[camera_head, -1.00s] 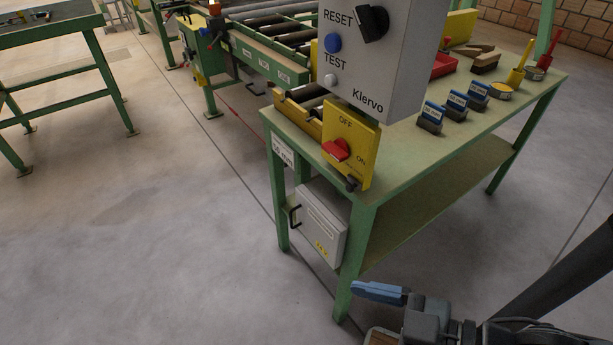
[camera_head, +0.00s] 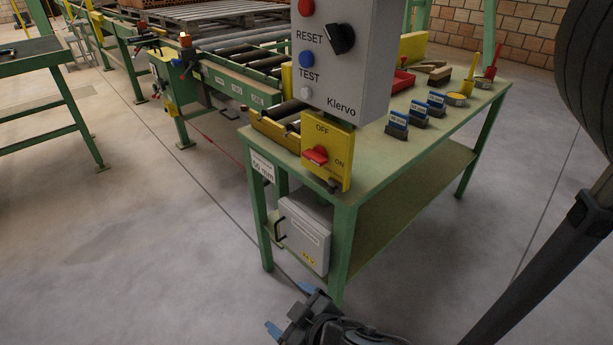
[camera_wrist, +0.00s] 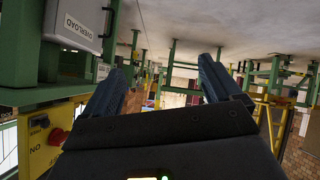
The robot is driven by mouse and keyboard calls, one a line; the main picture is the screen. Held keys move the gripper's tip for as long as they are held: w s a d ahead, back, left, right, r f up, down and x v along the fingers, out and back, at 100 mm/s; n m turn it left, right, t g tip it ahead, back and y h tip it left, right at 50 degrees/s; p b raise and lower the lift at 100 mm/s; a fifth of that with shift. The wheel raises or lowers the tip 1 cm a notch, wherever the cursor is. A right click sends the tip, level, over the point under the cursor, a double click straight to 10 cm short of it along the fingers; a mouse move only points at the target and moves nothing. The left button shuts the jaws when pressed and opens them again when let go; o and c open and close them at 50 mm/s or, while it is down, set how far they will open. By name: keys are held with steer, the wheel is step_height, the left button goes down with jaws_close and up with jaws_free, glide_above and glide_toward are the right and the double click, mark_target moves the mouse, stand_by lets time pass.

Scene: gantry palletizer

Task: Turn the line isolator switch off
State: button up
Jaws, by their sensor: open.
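The isolator switch is a red rotary handle (camera_head: 316,155) on a yellow plate (camera_head: 342,141) marked OFF above and ON to the right. The plate stands at the near corner of the green bench, below the grey Klervo box. The handle lies roughly crosswise; I cannot tell which mark it points to. In the wrist view, which looks upside down, the red handle (camera_wrist: 57,137) and yellow plate (camera_wrist: 38,158) show at the lower left. My gripper (camera_head: 290,309) is open and empty, low in front of the bench, apart from and below the switch. Its two fingers (camera_wrist: 165,66) show in the wrist view.
The grey Klervo control box (camera_head: 366,60) with a black knob and buttons hangs just above the switch. A grey cabinet (camera_head: 304,236) with a handle is under the green bench (camera_head: 385,158). Blue-topped blocks (camera_head: 418,113) stand on the bench. The floor to the left is open.

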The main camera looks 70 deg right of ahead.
steer(key=w+d+m+g+h, duration=0.2)
steer(key=w+d+m+h, duration=0.15)
steer(key=d, duration=0.25)
steer(key=m+g+h+b, duration=0.2)
steer(key=m+g+h, duration=0.3)
steer(key=m+g, duration=1.2)
glide_toward(310, 159)
steer(key=x, duration=0.3)
steer(key=shift+m+t, duration=0.3)
steer(key=shift+m, duration=0.05)
steer(key=p+x, duration=0.1)
steer(key=x, duration=0.5)
steer(key=shift+s, duration=0.2)
steer(key=shift+h, duration=0.25)
steer(key=c, duration=1.1)
